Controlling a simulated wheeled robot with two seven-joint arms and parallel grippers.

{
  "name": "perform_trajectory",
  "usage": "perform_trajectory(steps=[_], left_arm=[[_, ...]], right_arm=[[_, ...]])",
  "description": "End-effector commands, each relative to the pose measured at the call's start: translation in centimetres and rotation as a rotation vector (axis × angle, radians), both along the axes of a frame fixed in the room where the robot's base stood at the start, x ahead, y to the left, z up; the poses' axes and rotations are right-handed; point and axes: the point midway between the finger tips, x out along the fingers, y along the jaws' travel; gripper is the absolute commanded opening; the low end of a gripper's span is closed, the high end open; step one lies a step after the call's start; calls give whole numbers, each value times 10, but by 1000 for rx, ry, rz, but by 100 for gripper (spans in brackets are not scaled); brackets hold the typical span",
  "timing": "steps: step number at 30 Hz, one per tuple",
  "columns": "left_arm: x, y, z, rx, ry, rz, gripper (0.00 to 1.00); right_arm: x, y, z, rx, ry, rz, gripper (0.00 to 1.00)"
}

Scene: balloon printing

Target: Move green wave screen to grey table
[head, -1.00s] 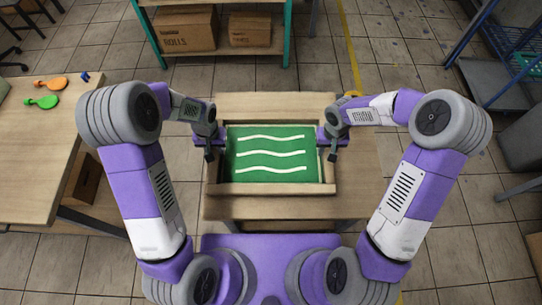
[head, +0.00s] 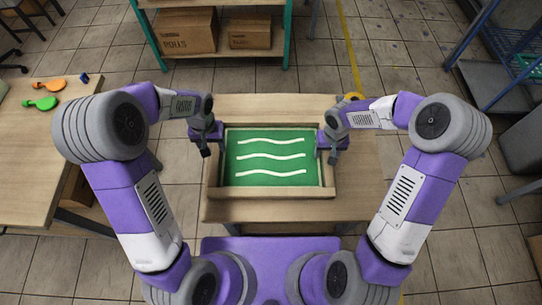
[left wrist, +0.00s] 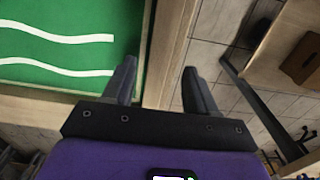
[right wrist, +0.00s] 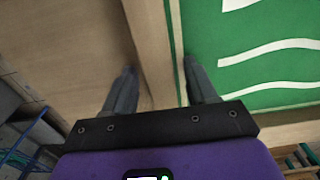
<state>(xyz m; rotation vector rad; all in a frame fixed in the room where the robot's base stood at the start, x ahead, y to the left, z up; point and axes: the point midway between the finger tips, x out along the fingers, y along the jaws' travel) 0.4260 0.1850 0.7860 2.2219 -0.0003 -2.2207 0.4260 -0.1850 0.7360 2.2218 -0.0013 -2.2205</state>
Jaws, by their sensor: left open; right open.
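The green wave screen (head: 270,163) is a green panel with three white wavy lines and a pale rim. It lies flat in a wooden surround on the wooden table (head: 290,208) in front of me. My left gripper (head: 206,151) is open at the screen's left side. In the left wrist view its fingers (left wrist: 160,88) stand either side of a wooden edge, with the green face on the left. My right gripper (head: 331,155) is open at the right side. In the right wrist view its fingers (right wrist: 157,88) straddle the wooden edge. Contact with the edges cannot be told.
A shelf with cardboard boxes (head: 187,31) stands at the back. A blue-framed rack (head: 480,48) stands at the right. I cannot identify a grey table with certainty.

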Motion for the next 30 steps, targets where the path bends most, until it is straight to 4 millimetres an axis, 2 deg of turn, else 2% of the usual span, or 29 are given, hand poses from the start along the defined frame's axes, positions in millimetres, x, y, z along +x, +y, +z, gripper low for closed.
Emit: perform_trajectory(steps=[1,3,7,12,16,20,30], left_arm=[[1,0,13,-1,-7,-1,57],[1,0,28,-1,-5,-1,57],[1,0,51,-1,-4,-1,57],[0,0,67,0,-1,0,57],[0,0,70,0,0,1,57],[0,0,70,0,1,0,57],[0,0,70,1,1,0,57]], right_arm=[[0,0,0,0,0,0,57],[0,0,0,0,0,0,57],[0,0,0,0,0,0,57],[0,0,0,0,0,0,57],[1,0,7,0,-3,-1,57],[1,0,28,0,-7,0,57],[1,0,98,1,-6,-1,57]])
